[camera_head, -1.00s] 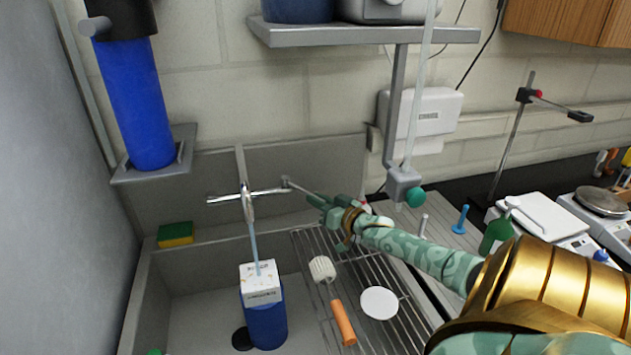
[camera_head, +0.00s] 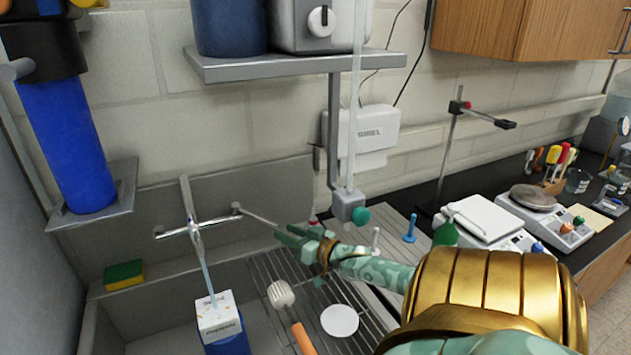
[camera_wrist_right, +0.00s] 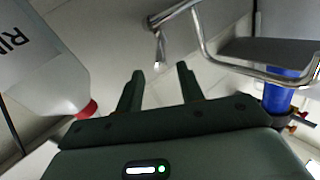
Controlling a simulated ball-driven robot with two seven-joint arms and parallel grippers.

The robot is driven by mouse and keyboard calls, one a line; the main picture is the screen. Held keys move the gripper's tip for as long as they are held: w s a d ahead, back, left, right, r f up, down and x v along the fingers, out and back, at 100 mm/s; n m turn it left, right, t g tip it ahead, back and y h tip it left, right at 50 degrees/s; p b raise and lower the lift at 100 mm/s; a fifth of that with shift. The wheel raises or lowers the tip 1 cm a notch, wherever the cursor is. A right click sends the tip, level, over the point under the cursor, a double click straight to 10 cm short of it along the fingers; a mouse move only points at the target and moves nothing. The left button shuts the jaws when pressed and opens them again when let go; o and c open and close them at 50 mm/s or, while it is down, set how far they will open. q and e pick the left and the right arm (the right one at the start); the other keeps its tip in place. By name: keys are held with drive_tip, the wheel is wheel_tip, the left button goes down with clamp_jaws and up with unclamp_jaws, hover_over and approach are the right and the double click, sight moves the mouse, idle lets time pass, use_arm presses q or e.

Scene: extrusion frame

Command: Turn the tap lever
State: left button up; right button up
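The chrome tap (camera_head: 197,232) stands over the sink at the back, with a crossbar. A thin lever (camera_head: 258,217) extends from the crossbar's right end towards my right gripper (camera_head: 284,234). In the right wrist view the lever (camera_wrist_right: 160,46) points down towards the gap between the two fingers of the right gripper (camera_wrist_right: 160,70). The fingers are apart with nothing clamped between them. Whether they touch the lever I cannot tell. A thin bluish stream hangs below the spout to a white carton (camera_head: 218,318). My left gripper is out of view.
A drying rack (camera_head: 262,272) with a brush (camera_head: 282,295) and white disc (camera_head: 340,320) lies beneath my right arm. A shelf (camera_head: 300,65) and its post stand behind. A yellow-green sponge (camera_head: 124,274) is left. A red-capped bottle (camera_wrist_right: 50,80) is close to the right gripper.

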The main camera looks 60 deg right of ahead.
drive_tip(key=s+p, duration=0.1)
drive_tip(key=s, duration=0.8)
drive_tip(key=shift+s+a, duration=0.25)
drive_tip(key=shift+s, duration=0.15)
